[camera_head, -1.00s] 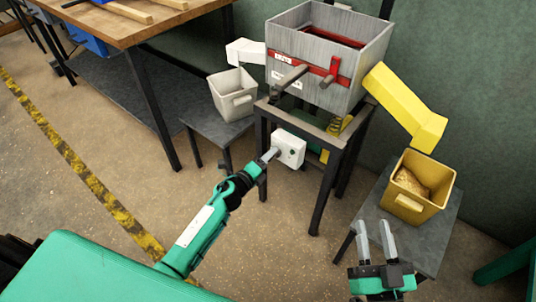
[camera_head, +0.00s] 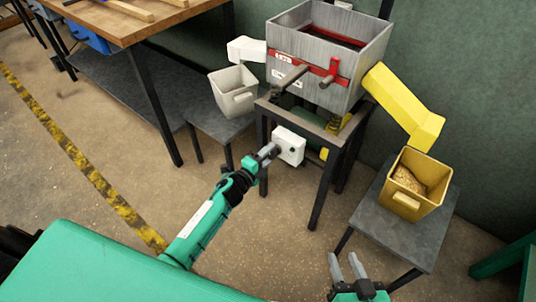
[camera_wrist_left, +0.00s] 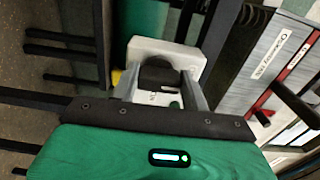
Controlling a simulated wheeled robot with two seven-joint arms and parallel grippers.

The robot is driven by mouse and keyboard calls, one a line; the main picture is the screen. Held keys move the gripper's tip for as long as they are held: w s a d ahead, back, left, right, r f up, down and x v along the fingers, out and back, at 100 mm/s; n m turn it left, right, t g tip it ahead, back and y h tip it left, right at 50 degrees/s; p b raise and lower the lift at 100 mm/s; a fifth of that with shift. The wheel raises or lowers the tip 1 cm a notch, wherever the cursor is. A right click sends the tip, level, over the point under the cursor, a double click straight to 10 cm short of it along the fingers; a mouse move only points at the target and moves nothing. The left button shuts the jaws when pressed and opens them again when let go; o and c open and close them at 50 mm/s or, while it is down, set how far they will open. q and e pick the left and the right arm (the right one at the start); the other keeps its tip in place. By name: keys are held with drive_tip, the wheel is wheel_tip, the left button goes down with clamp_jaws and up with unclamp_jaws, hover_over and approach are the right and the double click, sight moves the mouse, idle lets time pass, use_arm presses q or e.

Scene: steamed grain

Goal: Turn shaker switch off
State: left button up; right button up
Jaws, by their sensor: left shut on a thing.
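My left gripper (camera_head: 270,152) reaches that box. In the left wrist view, the white switch box (camera_wrist_left: 172,46) is straight ahead, and my left gripper (camera_wrist_left: 162,88) has its fingers on either side of a dark knob (camera_wrist_left: 158,72), shut on it. A small green spot shows beside the knob. The knob's marking is unreadable. My right gripper (camera_head: 347,268) is open and empty at the bottom.
A white bin (camera_head: 233,93) stands on a low grey table left of the shaker. A yellow bin (camera_head: 416,184) holding grain stands on a grey table (camera_head: 398,226) at right, below a yellow chute (camera_head: 405,108). A wooden workbench (camera_head: 140,22) is at upper left.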

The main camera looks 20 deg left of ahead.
use_arm(q)
drive_tip(key=o, duration=1)
drive_tip(key=p+v, duration=0.1)
drive_tip(key=v, duration=1.3)
drive_tip(key=shift+w, duration=0.1)
use_arm(e)
drive_tip(key=shift+d+f+g+h, duration=0.2)
drive_tip(key=shift+d+g+h, duration=0.1)
drive_tip(key=shift+d+g, duration=0.25)
drive_tip(key=shift+d+f+g+h, duration=0.15)
drive_tip(key=shift+d+g+h, duration=0.15)
drive_tip(key=shift+d+g, duration=0.25)
